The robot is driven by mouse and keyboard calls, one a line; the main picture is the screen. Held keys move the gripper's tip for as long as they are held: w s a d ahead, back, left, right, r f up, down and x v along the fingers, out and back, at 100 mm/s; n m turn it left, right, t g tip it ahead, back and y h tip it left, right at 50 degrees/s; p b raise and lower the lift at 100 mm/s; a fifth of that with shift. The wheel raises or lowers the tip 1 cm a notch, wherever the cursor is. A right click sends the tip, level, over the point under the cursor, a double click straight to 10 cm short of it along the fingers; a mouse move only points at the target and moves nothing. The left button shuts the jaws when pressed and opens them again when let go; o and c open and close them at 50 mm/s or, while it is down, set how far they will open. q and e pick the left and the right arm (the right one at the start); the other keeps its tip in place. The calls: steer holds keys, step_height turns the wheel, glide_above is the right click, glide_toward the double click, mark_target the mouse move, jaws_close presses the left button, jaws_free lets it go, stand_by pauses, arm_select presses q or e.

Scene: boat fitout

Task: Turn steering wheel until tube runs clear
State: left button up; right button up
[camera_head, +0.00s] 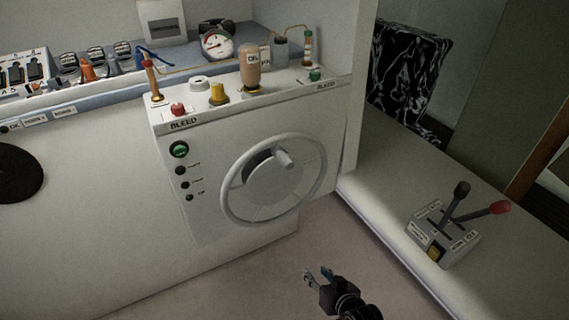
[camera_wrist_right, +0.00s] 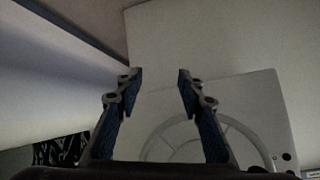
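The grey steering wheel (camera_head: 272,180) is mounted on the front of the white console, with a knob (camera_head: 284,159) on its face near the top. It also shows in the right wrist view (camera_wrist_right: 205,140), partly hidden behind the fingers. A thin tube (camera_head: 153,80) with orange-brown content stands at the left bleed point. Another tube (camera_head: 307,47) stands at the right one, orange-red low down and greenish at the top. My right gripper (camera_head: 319,274) is open and empty, below and apart from the wheel; its spread fingers show in the wrist view (camera_wrist_right: 158,90). My left gripper is not in view.
On the console top stand a brown bottle (camera_head: 250,68), a yellow cap (camera_head: 218,93), a red knob (camera_head: 178,109) and a green knob (camera_head: 315,75). A gauge (camera_head: 217,44) is behind. A throttle box (camera_head: 443,235) with levers sits on the right ledge. Floor before the wheel is clear.

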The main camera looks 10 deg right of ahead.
steer(key=w+a+r+t+y, duration=0.1)
steer(key=w+r+t, duration=0.15)
steer(key=r, duration=0.55)
steer(key=w+a+r+t+y, duration=0.15)
steer(key=w+r, duration=0.25)
steer(key=r, duration=0.4)
steer(key=t+y+b, duration=0.1)
steer(key=t, duration=0.1)
glide_toward(290, 168)
steer(key=x, duration=0.5)
steer(key=shift+w+a, duration=0.1)
steer(key=shift+w, duration=0.05)
steer(key=p+x, duration=0.1)
steer(key=x, duration=0.6)
steer(key=shift+w, duration=0.25)
jaws_close()
